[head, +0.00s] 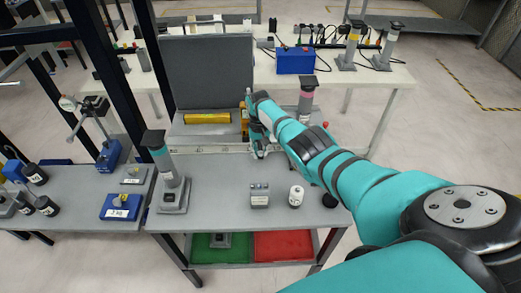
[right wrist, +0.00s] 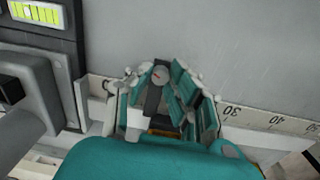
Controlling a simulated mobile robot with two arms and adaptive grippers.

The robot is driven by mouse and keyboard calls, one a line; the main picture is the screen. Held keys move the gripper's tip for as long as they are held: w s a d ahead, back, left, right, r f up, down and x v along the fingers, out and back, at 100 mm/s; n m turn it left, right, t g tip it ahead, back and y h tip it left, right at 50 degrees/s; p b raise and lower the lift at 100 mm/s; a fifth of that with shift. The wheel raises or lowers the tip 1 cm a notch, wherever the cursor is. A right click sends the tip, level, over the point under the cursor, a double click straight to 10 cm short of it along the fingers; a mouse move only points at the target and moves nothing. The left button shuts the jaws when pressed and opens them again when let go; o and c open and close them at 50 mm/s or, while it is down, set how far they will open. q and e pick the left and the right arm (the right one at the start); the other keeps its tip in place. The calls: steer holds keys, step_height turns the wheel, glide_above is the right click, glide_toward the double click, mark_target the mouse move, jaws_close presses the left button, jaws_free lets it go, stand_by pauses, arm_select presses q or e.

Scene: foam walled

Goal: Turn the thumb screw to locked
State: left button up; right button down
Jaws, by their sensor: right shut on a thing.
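My right gripper (head: 257,150) reaches down to a ruled rail (head: 208,148) at the front of the grey fixture. The rail's printed scale (right wrist: 265,120) shows to the right of the fingers. My left gripper is in neither view.
A grey upright panel (head: 207,75) stands behind the rail, with a yellow level (head: 207,118) before it. Red and green trays (head: 283,246) lie below.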

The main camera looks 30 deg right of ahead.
mark_target(260, 152)
steer(key=shift+w+r, duration=0.1)
stand_by(0.3)
steer(key=c, duration=1.2)
jaws_free()
step_height(260, 152, up, 12)
steer(key=shift+a, duration=0.15)
